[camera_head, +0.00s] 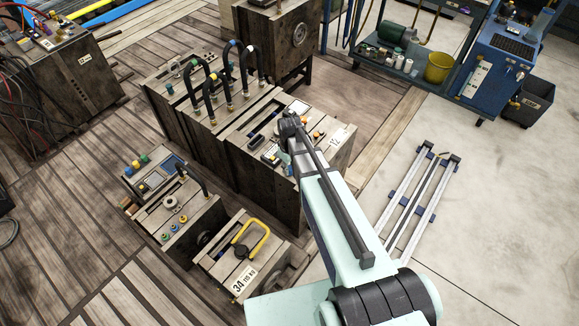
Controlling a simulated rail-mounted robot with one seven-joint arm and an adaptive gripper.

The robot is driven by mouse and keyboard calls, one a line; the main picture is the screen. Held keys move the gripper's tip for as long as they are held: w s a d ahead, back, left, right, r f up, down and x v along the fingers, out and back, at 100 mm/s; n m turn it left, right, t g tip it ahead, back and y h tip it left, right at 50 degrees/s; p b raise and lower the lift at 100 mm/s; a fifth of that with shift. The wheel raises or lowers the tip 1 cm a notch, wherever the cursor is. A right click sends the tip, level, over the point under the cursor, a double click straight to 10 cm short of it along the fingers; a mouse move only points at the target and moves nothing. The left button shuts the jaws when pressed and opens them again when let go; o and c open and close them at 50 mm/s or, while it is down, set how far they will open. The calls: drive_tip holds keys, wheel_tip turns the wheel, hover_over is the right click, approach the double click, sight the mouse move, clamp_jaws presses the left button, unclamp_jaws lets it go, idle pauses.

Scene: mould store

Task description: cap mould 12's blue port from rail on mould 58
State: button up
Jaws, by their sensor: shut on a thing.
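Mould 12 (265,190) is a dark, wood-sided block at the centre, with its number plate (338,136) on the right of its top. Small orange, yellow and dark fittings (318,134) sit on that top. I cannot make out a blue port there. My gripper (277,155) is low over mould 12's top, largely hidden by my own wrist and arm. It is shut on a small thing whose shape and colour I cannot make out. I cannot read a number 58 on any mould, and a cap rail cannot be told apart.
Moulds with black hoses (212,85) stand directly left of mould 12. A mould with coloured ports (178,222) and one marked 34 (243,282) stand in front. A blue cart (495,65) and yellow bucket (438,68) are at the back right. Rails (425,190) lie on clear floor.

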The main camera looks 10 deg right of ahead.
drive_tip(key=o, duration=0.8)
drive_tip(key=shift+o, duration=0.2)
drive_tip(key=shift+r, duration=0.15)
wheel_tip(320, 180, up, 12)
drive_tip(key=s+f+m+g, duration=0.2)
drive_tip(key=s+f, duration=0.7)
drive_tip(key=s, duration=0.4)
drive_tip(key=s+f+m+g, duration=0.2)
drive_tip(key=s+f, duration=0.7)
drive_tip(key=s, duration=0.5)
drive_tip(key=s+f+m+g, duration=0.1)
drive_tip(key=s+f+g, duration=0.1)
drive_tip(key=s+f, duration=0.7)
drive_tip(key=s, duration=0.5)
drive_tip(key=shift+s+f+m+g, duration=0.15)
drive_tip(key=shift+f+m+g, duration=0.15)
drive_tip(key=shift+m+g, duration=0.1)
